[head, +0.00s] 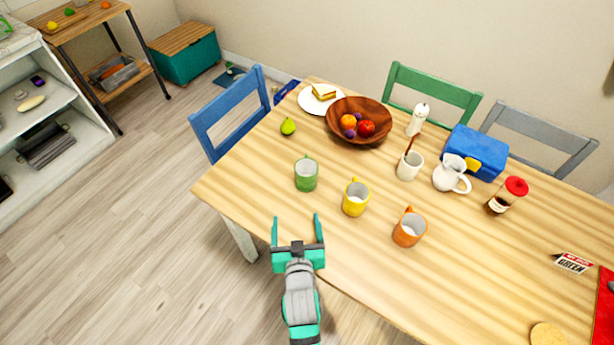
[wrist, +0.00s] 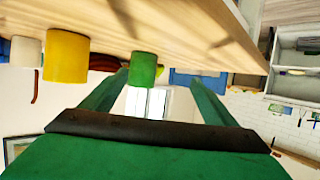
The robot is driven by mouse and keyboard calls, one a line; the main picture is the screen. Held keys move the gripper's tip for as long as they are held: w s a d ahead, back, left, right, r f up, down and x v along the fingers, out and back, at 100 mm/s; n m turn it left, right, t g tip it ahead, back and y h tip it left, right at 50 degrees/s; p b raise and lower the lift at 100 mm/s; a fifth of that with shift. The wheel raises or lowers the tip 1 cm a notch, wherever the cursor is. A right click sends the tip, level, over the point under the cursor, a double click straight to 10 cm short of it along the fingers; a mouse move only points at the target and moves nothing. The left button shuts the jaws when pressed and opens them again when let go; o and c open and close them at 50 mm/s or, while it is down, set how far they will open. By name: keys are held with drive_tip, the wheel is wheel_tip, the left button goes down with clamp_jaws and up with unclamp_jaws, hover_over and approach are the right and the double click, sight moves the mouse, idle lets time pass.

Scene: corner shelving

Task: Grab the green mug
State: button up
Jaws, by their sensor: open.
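The green mug (head: 306,174) stands upright on the wooden table near its left end, left of the yellow mug (head: 355,198). The orange mug (head: 409,228) stands further right. My gripper (head: 297,230) is open and empty at the table's front edge, below the green mug in the head view and apart from it. In the wrist view, which looks upside down, the green mug (wrist: 143,68) shows between the open fingers (wrist: 150,88), closer to the left finger. The yellow mug (wrist: 67,56) shows to the left there.
A green pear (head: 288,126), a wooden fruit bowl (head: 340,113) and a plate with a sandwich (head: 305,101) lie behind the green mug. A white cup with a spoon (head: 409,167) and a white pitcher (head: 450,176) stand right. The table's left front corner is clear.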

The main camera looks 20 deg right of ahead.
drive_tip(key=m+h, duration=0.1)
approach(305, 179)
drive_tip(key=w+d, duration=0.1)
drive_tip(key=w, duration=0.3)
drive_tip(key=shift+g, duration=0.4)
drive_tip(key=x, duration=0.6)
drive_tip(key=shift+s+d+f, duration=0.1)
drive_tip(key=shift+s+f, duration=0.05)
drive_tip(key=shift+f, duration=0.25)
drive_tip(key=shift+d+x, duration=0.2)
drive_tip(key=shift+x, duration=2.05)
drive_tip(key=shift+r, duration=0.1)
drive_tip(key=c, duration=1.3)
drive_tip(key=shift+c, duration=0.2)
